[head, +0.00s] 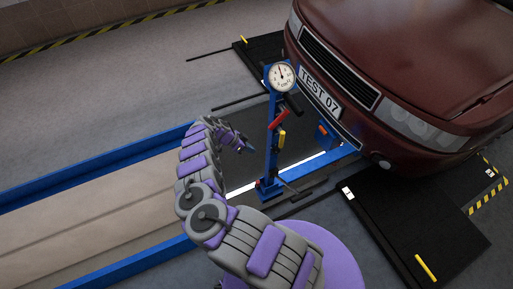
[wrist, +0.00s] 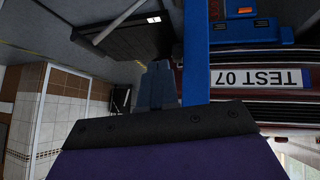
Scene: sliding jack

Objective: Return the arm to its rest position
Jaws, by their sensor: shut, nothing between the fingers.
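My arm is grey and purple and rises from the bottom of the head view, curving up and over. My gripper (head: 243,143) is at its far end, shut and empty, left of the blue jack post (head: 272,145) and apart from it. The post carries a round dial gauge (head: 282,76), a red handle (head: 278,119) and a yellow part (head: 282,139). In the wrist view, a dark and purple part of my gripper fills the bottom, and the blue jack post (wrist: 196,60) shows upside down behind it.
A dark red car (head: 420,60) with the plate "TEST 07" (head: 320,91) stands at the right. Black ramp plates (head: 410,225) lie under and before it. Blue rails (head: 90,165) run along the left. Open grey floor (head: 120,90) lies at the upper left.

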